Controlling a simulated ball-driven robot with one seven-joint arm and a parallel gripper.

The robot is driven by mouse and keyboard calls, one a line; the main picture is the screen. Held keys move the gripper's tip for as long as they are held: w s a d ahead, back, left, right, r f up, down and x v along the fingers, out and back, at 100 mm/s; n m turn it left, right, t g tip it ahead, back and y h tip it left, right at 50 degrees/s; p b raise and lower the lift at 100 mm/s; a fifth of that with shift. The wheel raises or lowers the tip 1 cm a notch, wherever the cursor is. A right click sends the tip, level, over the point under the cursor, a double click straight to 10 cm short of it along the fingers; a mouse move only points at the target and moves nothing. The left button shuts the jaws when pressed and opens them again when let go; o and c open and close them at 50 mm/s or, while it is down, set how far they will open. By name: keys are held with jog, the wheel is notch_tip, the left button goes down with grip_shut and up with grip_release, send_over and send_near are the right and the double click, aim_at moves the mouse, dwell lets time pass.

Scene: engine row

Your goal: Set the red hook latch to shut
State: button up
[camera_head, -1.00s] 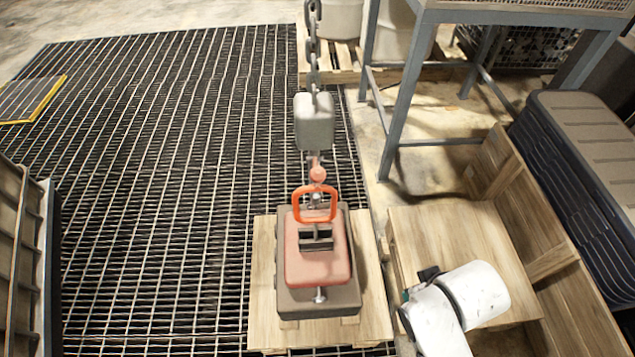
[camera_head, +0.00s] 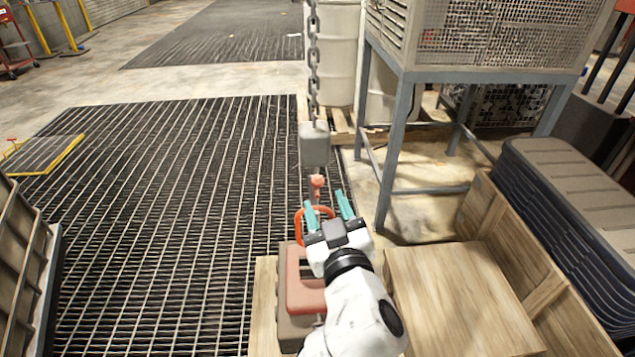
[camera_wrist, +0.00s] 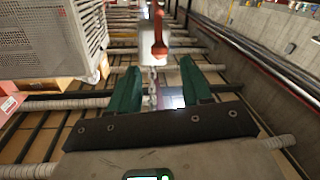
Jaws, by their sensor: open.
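The small red hook latch (camera_head: 317,184) sits below the grey hook block (camera_head: 315,146) on the hanging chain in the head view. In the wrist view the red latch (camera_wrist: 159,34) shows at the top centre, beyond the fingertips, with its rounded end towards the fingers. My gripper (camera_head: 328,203) is open, its teal fingers pointing up towards the hook, just below the latch. In the wrist view my gripper (camera_wrist: 158,72) has nothing clearly held between its fingers. An orange-red ring handle (camera_head: 299,226) is partly hidden behind my gripper; whether the latch is shut is unclear.
A red-topped load (camera_head: 302,292) stands on a wooden pallet (camera_head: 264,300) below the hook, partly hidden by my arm. The chain (camera_head: 314,70) hangs above. A wooden crate (camera_head: 455,300) and a caged stand (camera_head: 480,40) are to the right. Open floor grating (camera_head: 170,220) lies left.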

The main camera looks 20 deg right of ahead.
aim_at(319, 186)
jog(key=w, duration=0.2)
jog(key=w+d, duration=0.1)
jog(key=w, duration=0.4)
jog(key=shift+w+d+p, duration=0.25)
jog(key=shift+w+p, duration=0.1)
jog(key=shift+p, duration=0.05)
grip_shut()
